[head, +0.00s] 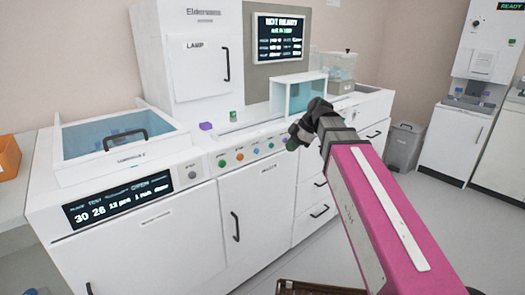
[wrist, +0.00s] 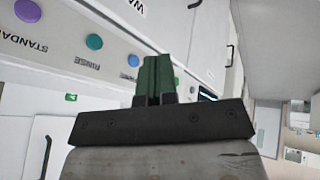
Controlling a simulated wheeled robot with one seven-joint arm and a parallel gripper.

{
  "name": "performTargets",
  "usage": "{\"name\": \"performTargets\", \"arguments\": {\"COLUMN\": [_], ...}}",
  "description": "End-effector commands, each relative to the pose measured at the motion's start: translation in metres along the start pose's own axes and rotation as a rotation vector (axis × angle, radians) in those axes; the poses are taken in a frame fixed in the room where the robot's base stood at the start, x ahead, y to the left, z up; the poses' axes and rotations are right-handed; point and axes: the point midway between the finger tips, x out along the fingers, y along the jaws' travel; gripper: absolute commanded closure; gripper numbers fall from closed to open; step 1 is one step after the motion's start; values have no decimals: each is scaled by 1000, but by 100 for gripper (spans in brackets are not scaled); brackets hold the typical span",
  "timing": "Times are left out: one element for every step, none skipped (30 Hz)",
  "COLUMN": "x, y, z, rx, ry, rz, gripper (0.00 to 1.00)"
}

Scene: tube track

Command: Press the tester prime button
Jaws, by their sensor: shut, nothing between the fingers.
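A row of coloured round buttons (head: 239,157) runs along the sloped front panel of the white tester in the head view. In the wrist view I see a purple button (wrist: 27,11) labelled STANDARD, a teal button (wrist: 94,41) labelled RINSE and a blue button (wrist: 133,60) beside my fingers. The blue button's label is too small and partly covered to read surely. My gripper (head: 293,143) has dark green fingers, shut and empty, in front of the panel's right end. The fingers also show in the wrist view (wrist: 157,72). Contact with the panel cannot be told.
A glass-lidded bath (head: 120,135) stands at the left of the tester, above a dark display (head: 122,205). A screen (head: 279,38) reads NOT READY. A clear-walled box (head: 298,95) stands behind my gripper. A grey bin (head: 404,146) and open floor are at the right.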

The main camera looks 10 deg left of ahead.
Motion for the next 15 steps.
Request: {"name": "performTargets", "arguments": {"x": [-8, -11, -15, -18, -20, -22, -24, -25, -27, -28, -28, -28, -29, -29, -28], "y": [7, 9, 11, 13, 14, 16, 17, 17, 18, 18, 18, 18, 18, 18, 18], "z": [-12, -18, -25, -30, -34, -39, -42, -44, -46, -48, -49, -49, -50, -50, -49], "rx": [-66, -101, -144, -173, -198, -226, -245, -259, -274, -283, -288, -292, -294, -295, -294], "ry": [16, 25, 36, 43, 49, 55, 60, 64, 67, 69, 71, 72, 72, 72, 72], "rz": [6, 7, 9, 11, 13, 15, 16, 18, 19, 20, 20, 20, 21, 21, 20], "gripper": [100, 100, 100, 100, 100, 100, 100, 100, 100, 100, 100, 100, 100, 100, 100]}}
